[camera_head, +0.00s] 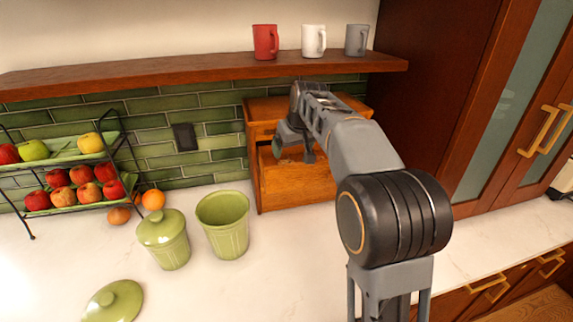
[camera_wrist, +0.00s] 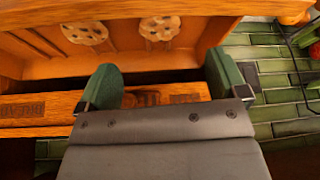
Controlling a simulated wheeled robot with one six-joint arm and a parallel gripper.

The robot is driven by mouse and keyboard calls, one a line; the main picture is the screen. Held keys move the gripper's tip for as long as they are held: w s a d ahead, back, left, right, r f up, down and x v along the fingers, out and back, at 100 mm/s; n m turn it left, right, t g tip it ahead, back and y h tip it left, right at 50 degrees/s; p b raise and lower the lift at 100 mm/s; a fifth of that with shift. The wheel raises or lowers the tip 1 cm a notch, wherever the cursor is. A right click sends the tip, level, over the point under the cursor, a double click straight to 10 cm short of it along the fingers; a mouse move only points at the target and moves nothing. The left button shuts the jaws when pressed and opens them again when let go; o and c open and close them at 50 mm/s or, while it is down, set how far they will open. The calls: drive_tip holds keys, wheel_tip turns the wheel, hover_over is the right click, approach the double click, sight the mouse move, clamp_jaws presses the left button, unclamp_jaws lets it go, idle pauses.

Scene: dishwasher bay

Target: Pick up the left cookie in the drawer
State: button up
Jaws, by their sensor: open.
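Two round cookies with dark chips lie in the wooden drawer: one cookie (camera_wrist: 85,33) on the left in the wrist view and another cookie (camera_wrist: 160,28) nearer its middle. The wrist view looks turned around, since the fruit is on its right but on the left in the head view. My gripper (camera_wrist: 162,62) is open and empty, its green fingertips apart at the drawer's edge (camera_wrist: 150,78), short of both cookies in the picture. In the head view the gripper (camera_head: 291,143) is at the wooden drawer box (camera_head: 300,188); the cookies cannot be made out there.
A green canister (camera_head: 224,225) without a lid and a lidded one (camera_head: 164,240) stand left of the drawer box. A loose lid (camera_head: 114,300) lies in front. A fruit rack (camera_head: 75,205) is at the far left. A shelf (camera_head: 200,72) with three mugs hangs above.

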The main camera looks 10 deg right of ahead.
sight(288, 161)
drive_tip(key=shift+p+x, duration=0.9)
drive_tip(key=shift+x, duration=2.8)
drive_tip(key=c, duration=0.7)
